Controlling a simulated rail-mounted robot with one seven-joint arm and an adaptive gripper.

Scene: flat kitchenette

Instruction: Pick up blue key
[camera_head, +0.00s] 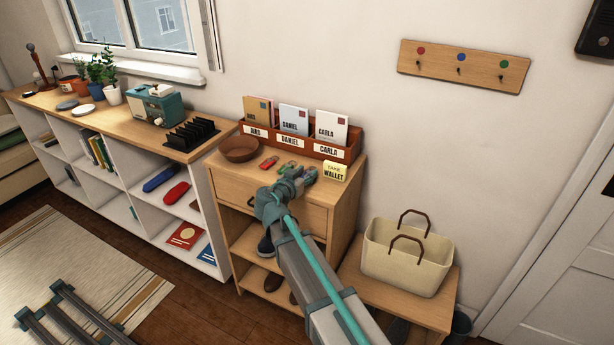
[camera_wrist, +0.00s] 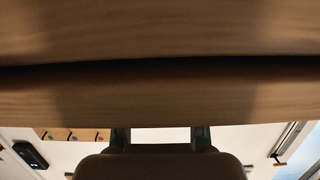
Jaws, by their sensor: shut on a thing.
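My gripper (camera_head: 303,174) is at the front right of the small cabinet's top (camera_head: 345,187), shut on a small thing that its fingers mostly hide. From its place in the row of keys I take this to be the blue key; its colour does not show clearly. A red key (camera_head: 268,163) and a green key (camera_head: 287,167) lie to the left. In the wrist view the picture is upside down; two fingers of my gripper (camera_wrist: 160,138) show apart, and the cabinet's wooden edge (camera_wrist: 160,98) hides their tips.
A letter rack (camera_head: 338,152) stands behind the keys, a bowl (camera_head: 239,149) to the left and a yellow wallet note (camera_head: 334,171) close right. A drawer front lies below. A beige bag (camera_head: 408,262) stands on a lower bench. The hook board (camera_head: 462,66) is on the wall.

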